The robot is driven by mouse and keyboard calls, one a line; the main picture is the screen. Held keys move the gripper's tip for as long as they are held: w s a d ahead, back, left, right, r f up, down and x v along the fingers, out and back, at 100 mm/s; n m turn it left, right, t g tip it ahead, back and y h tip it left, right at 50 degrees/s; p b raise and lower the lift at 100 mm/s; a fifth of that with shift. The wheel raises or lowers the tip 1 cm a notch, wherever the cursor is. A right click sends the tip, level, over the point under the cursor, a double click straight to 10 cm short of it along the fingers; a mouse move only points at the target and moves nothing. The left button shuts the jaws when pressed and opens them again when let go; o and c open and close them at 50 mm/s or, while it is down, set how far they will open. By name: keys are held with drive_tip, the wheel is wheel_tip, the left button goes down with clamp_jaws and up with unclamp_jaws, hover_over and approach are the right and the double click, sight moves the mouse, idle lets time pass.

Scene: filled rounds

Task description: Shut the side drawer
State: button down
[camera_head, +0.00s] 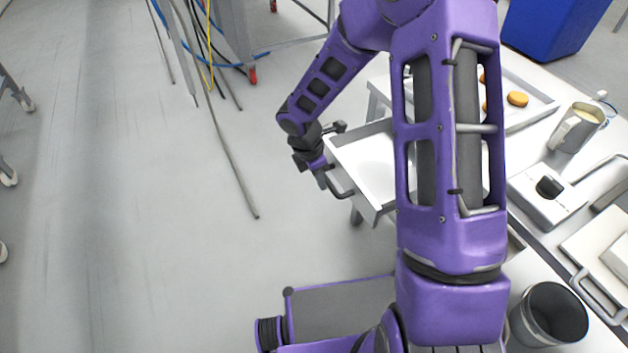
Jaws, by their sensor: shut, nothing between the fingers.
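The side drawer (366,160) is pulled out to the left from under the white table. It is a white, shallow tray, and its inside looks empty where I can see it. A dark bar handle (342,186) is on its left front. My gripper (322,180) is at the drawer's front, close to the handle; I cannot tell whether they touch. Its fingers are small here and look closed with nothing between them. My purple arm hides the drawer's right part and the table edge it slides under.
On the table (535,218) stand a metal jug (577,128), a tray with round orange-brown items (517,99) and a white box with a dark knob (549,188). A dark bin (549,314) is at the lower right. Cables hang at the top left.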

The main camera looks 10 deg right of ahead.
drive_tip(key=shift+d, duration=0.1)
drive_tip(key=p, duration=0.9)
hover_over(385, 162)
drive_tip(key=d, duration=0.4)
drive_tip(key=shift+s+a, duration=0.1)
drive_tip(key=shift+s, duration=0.25)
drive_tip(key=shift+r, duration=0.1)
